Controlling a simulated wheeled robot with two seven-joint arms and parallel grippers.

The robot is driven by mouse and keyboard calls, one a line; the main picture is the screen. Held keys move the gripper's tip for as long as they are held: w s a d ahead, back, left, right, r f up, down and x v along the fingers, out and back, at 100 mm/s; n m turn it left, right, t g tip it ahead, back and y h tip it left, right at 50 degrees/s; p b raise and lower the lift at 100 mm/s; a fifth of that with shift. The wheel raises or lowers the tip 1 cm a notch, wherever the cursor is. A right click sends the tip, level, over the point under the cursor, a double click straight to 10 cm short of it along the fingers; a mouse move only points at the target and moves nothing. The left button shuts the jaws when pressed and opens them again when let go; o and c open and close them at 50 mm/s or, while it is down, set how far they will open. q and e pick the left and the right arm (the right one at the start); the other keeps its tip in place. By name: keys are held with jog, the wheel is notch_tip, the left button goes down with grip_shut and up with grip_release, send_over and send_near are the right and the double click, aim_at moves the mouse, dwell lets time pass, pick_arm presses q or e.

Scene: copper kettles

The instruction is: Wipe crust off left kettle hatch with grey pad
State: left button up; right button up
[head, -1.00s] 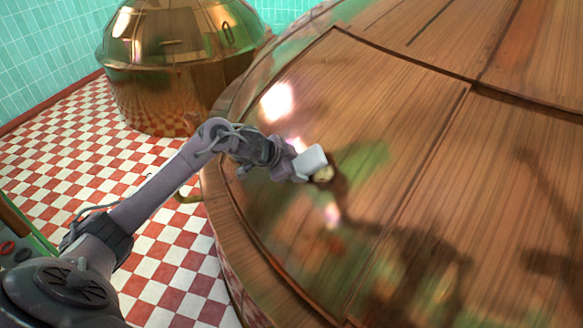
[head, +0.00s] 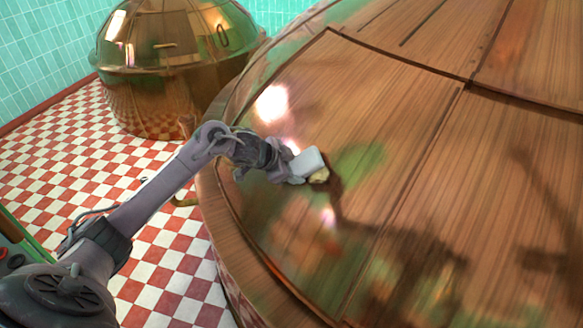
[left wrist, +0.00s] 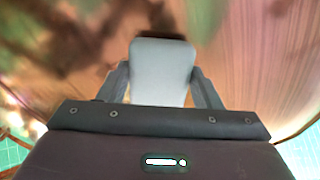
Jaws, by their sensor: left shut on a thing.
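My left gripper (head: 286,166) is shut on the grey pad (head: 307,163). In the left wrist view the pad (left wrist: 161,72) stands out between the two fingers (left wrist: 160,92). The pad is over the near copper kettle's curved, polished panel (head: 385,105), close to its left edge; I cannot tell whether it touches. A small pale yellow patch (head: 319,176) shows just under the pad; I cannot tell whether it is crust, part of the pad or a reflection. The hatch cannot be clearly told from the seamed panels. My right gripper is not in view.
A second, smaller copper kettle (head: 165,65) stands at the back left. The near kettle's raised rim (head: 218,215) runs under my left arm. Red and white checked floor (head: 60,145) lies clear at the left. Dark arm reflections cross the copper.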

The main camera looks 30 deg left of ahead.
aim_at(303, 174)
pick_arm(q)
jog(key=shift+w+d+f, duration=0.2)
jog(key=shift+w+f, duration=0.2)
dwell(0.3)
jog(key=shift+s+d+r, duration=0.1)
jog(key=shift+s+d, duration=0.1)
jog(key=shift+d, duration=0.25)
jog(key=shift+s+d+p, duration=0.25)
jog(key=shift+d+p, duration=0.15)
jog(key=shift+d, duration=0.15)
jog(key=shift+s+d+p, duration=0.2)
jog(key=shift+d+p, duration=0.15)
jog(key=shift+d, duration=0.15)
jog(key=shift+s+d+p, duration=0.25)
jog(key=shift+d, duration=0.45)
jog(key=shift+s+d+p, duration=0.2)
jog(key=shift+d+p, duration=0.05)
jog(key=shift+d, duration=0.4)
jog(key=shift+s+d+p, duration=0.25)
jog(key=shift+d, duration=0.45)
jog(key=shift+a, duration=0.1)
